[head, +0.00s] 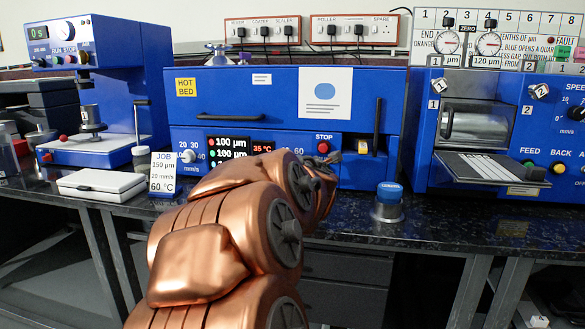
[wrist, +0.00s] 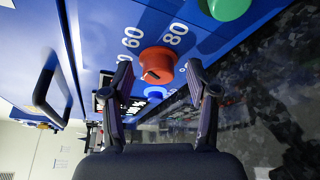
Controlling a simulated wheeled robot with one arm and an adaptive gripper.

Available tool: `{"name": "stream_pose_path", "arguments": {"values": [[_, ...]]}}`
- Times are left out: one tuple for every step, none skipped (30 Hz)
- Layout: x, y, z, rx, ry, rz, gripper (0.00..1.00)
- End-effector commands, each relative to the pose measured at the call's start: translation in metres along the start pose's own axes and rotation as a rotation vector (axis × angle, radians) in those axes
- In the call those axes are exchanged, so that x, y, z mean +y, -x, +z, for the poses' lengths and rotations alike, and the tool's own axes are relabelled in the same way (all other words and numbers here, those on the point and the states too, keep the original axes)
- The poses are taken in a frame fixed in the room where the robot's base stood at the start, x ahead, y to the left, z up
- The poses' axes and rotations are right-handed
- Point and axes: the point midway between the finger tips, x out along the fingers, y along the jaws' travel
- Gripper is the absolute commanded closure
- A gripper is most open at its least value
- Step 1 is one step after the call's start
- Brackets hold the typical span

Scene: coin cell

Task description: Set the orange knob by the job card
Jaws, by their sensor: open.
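The orange knob (wrist: 158,62) is on the blue panel in the wrist view, with printed 60 and 80 beside it. In the head view my copper arm hides the knob. The job card (head: 163,172) stands on the bench and reads 150 µm, 20 mm/s, 60 °C. The hot bed (head: 225,92) has a display (head: 262,149) reading 35 °C.
A red STOP button (head: 323,147) and a black handle (head: 377,125) are on the hot bed's front. A white case (head: 100,185) lies left of the card. A blue-topped cylinder (head: 388,200) stands right of my arm. The wrist view shows a green button (wrist: 228,7) near the knob.

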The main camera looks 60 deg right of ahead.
Motion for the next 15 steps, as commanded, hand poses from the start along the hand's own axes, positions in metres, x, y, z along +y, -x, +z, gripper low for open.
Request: {"name": "stream_pose_path", "arguments": {"values": [[0.000, 0.000, 0.000, 0.000, 0.000, 0.000, 0.41], [0.000, 0.000, 0.000, 0.000, 0.000, 0.001, 0.41], [0.000, 0.000, 0.000, 0.001, 0.000, 0.001, 0.41], [0.001, 0.001, 0.000, 0.001, 0.000, 0.001, 0.41], [0.001, 0.001, 0.000, 0.000, 0.000, 0.001, 0.41], [0.001, 0.003, 0.000, 0.000, 0.000, 0.002, 0.41], [0.001, 0.004, 0.000, 0.000, 0.000, 0.002, 0.41], [0.001, 0.006, 0.000, 0.000, 0.000, 0.003, 0.41], [0.002, 0.009, 0.001, -0.001, 0.000, 0.003, 0.41], [0.002, 0.012, 0.001, -0.001, 0.001, 0.004, 0.41], [0.003, 0.015, 0.001, -0.001, 0.001, 0.005, 0.41], [0.003, 0.020, 0.001, -0.001, 0.002, 0.005, 0.41], [0.003, 0.023, 0.001, -0.001, 0.002, 0.005, 0.41], [0.002, 0.027, 0.000, -0.001, 0.001, 0.004, 0.41], [0.002, 0.032, 0.001, -0.001, 0.000, 0.003, 0.41]]}}
